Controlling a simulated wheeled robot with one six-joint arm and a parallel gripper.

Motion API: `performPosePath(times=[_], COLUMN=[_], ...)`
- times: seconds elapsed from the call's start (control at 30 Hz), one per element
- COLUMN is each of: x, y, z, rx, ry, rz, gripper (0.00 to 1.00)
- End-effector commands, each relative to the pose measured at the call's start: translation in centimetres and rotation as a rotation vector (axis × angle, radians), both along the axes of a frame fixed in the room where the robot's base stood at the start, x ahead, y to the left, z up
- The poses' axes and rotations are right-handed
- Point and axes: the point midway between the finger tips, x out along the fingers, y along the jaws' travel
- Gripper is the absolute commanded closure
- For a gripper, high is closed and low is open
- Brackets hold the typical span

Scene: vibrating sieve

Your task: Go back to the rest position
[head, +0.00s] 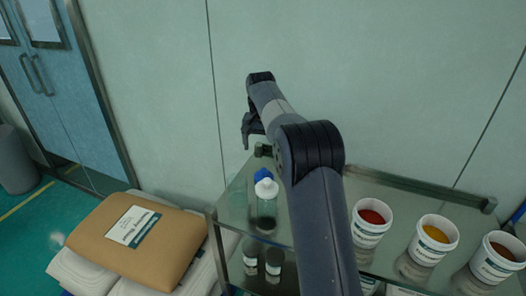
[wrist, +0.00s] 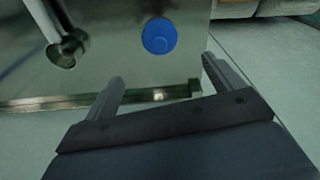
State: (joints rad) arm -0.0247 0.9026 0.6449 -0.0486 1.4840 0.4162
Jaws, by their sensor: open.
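My gripper (head: 250,132) is at the end of my raised arm, in front of the pale wall and above the far left end of the glass shelf (head: 236,205). In the wrist view my gripper (wrist: 163,70) has its two fingers spread apart with nothing between them. A round blue cap (wrist: 159,36) shows beyond the fingertips, apart from them. In the head view the blue cap (head: 261,174) shows just behind a clear bottle with a white cap (head: 266,189) on the shelf.
Tubs with red (head: 371,222), yellow (head: 434,242) and brown (head: 497,258) contents stand on the right of the shelf. Dark-lidded jars (head: 273,265) show at a lower level. A brown sack (head: 145,240) lies on white sacks at left. A blue door (head: 62,80) is behind.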

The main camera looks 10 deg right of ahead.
Motion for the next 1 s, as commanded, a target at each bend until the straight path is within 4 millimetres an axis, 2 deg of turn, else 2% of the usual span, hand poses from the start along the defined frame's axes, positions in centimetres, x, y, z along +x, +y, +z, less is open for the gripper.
performPosePath(times=[0.27,0.47,1.0], x=[0.0,0.2,1.2], y=[0.0,-0.1,-0.5], z=[0.0,-1.5,-11.7], rx=[0.000,0.000,0.000], ry=[0.000,0.002,0.004], rz=[0.000,0.000,0.000], gripper=[0.12,0.12,0.12])
